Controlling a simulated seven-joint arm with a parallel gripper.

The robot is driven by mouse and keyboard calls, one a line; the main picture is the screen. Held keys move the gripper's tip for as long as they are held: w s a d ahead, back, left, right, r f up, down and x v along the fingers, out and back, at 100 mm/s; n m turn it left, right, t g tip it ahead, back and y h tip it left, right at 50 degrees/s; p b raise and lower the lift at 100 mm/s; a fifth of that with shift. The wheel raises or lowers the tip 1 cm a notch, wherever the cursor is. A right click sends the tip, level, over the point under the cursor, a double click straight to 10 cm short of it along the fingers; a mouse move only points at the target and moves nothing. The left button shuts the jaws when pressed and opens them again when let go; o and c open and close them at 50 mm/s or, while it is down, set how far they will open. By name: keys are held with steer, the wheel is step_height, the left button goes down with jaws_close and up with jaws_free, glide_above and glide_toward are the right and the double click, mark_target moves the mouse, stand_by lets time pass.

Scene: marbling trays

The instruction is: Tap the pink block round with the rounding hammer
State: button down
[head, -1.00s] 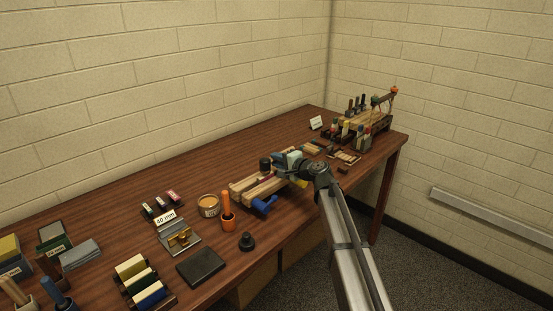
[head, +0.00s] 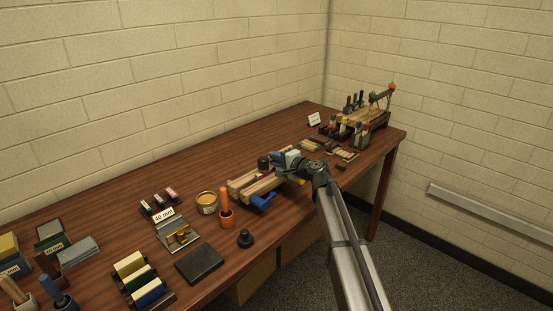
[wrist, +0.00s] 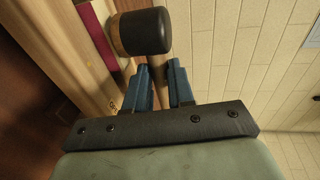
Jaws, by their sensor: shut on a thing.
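My gripper (wrist: 158,88) is shut on the handle of the rounding hammer, between its two blue fingers. The hammer's head (wrist: 142,32) is a dark cylinder with a tan band, and it also shows in the head view (head: 263,162) just left of my gripper (head: 277,160). The pink block (wrist: 96,32) shows as a deep magenta strip between pale wooden bars (wrist: 60,45). The hammer head appears beside and over the strip's edge; I cannot tell whether they touch. In the head view my gripper is over the far end of the wooden bars (head: 240,193), and the pink block is hard to make out.
A blue clamp part (head: 263,203) sticks out at the front of the bars. A wooden rack (head: 370,125) with tools stands at the far right.

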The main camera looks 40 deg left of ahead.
steer(key=shift+f, duration=0.2)
steer(key=shift+r, duration=0.1)
steer(key=shift+r, duration=0.45)
stand_by(0.5)
steer(key=shift+f, duration=0.6)
steer(key=shift+r, duration=0.2)
stand_by(0.4)
step_height(320, 180, up, 5)
steer(key=shift+f, duration=0.1)
stand_by(0.7)
stand_by(0.3)
